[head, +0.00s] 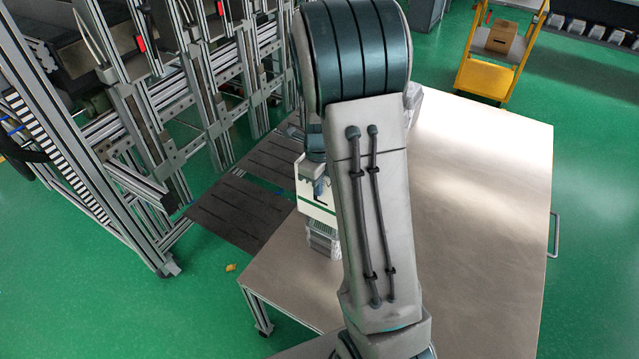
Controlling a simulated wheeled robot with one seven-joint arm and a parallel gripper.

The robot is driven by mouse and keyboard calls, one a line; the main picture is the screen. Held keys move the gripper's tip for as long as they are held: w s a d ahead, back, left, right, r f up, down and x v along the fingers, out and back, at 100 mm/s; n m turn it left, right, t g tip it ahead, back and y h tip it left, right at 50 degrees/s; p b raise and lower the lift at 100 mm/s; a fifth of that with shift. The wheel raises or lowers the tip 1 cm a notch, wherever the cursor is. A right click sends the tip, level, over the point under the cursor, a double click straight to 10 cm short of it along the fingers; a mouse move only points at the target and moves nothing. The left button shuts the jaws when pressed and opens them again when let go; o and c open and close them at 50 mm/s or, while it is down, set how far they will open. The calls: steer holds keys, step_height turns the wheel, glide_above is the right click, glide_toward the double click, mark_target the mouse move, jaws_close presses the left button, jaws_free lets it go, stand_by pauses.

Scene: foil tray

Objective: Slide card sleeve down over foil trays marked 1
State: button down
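The card sleeve (312,208), white with a dark green band near its lower edge, is upright at the left edge of the table, left of my arm. My gripper (320,190) is at the sleeve, and its blue-grey finger appears shut on it. The foil trays (322,240), a silvery ribbed stack, stand on the table directly below the sleeve. Their upper part is hidden by the sleeve and their right side by my arm. I cannot tell how far the sleeve surrounds them. The mark 1 is not legible.
The beige table (480,190) is clear to the right of my arm. Dark slatted panels (240,210) adjoin its left edge, beside an aluminium-framed machine (150,130). A yellow cart (490,75) with a cardboard box (501,37) stands beyond the table.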

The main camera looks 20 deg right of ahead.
mark_target(319, 199)
step_height(319, 199, down, 12)
steer(key=b, duration=0.9)
steer(key=shift+r, duration=0.25)
step_height(319, 199, down, 7)
steer(key=b, duration=0.4)
steer(key=shift+f+b, duration=0.2)
steer(key=shift+b, duration=0.1)
steer(key=shift+f, duration=0.2)
steer(key=c, duration=1.6)
jaws_free()
steer(key=shift+r, duration=0.15)
step_height(319, 199, up, 14)
steer(key=shift+f+p, duration=0.15)
steer(key=shift+p, duration=1)
